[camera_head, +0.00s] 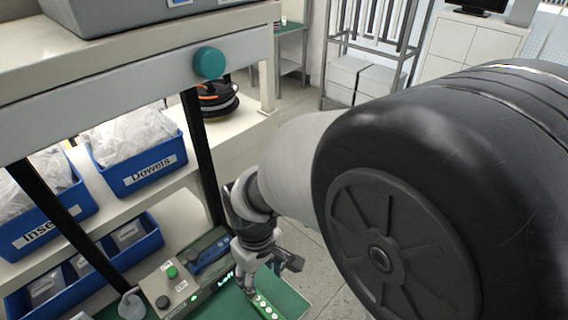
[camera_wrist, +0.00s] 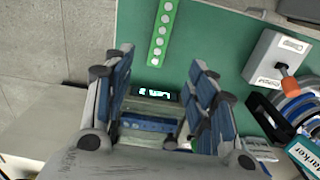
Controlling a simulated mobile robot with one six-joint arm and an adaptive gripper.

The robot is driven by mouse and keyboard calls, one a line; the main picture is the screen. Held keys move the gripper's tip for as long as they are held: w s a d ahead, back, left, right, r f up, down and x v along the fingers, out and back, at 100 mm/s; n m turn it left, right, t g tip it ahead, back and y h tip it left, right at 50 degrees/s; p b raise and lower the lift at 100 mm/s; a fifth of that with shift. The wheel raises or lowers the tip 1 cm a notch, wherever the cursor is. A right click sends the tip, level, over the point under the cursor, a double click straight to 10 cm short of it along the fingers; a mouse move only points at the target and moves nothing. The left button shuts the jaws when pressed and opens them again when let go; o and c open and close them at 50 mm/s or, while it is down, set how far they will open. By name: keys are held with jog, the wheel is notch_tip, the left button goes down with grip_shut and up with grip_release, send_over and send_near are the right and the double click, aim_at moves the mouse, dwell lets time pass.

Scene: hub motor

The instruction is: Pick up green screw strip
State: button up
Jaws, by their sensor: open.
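The green screw strip (camera_wrist: 163,32) shows in the wrist view as a long bright green bar with a row of pale round spots. It lies on the dark green work surface near its edge. In the head view, part of the strip (camera_head: 263,305) shows just below my gripper (camera_head: 262,284). In the wrist view, my gripper (camera_wrist: 160,90) is open, with blue-padded fingers apart and nothing between them. The strip's near end lies beyond the gap between the fingertips. The head view does not show the exact height above the strip.
A control box (camera_head: 185,283) with a green button stands left of my gripper. Blue bins labelled Dowels (camera_head: 140,165) and Inserts (camera_head: 40,225) sit on the shelves. In the wrist view, a grey box (camera_wrist: 277,58) and tape rolls (camera_wrist: 290,105) stand right of the strip.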

jog(key=b, duration=0.4)
send_over(266, 307)
jog(key=f, duration=1.1)
jog(key=shift+a+f, duration=0.1)
jog(key=shift+a, duration=0.15)
jog(key=f, duration=0.2)
jog(key=f+b, duration=0.2)
jog(key=f, duration=0.1)
jog(key=shift+d+f, duration=0.25)
jog(key=shift+f, duration=0.05)
jog(key=shift+r, duration=0.1)
jog(key=shift+c, duration=0.4)
jog(key=c, duration=1.1)
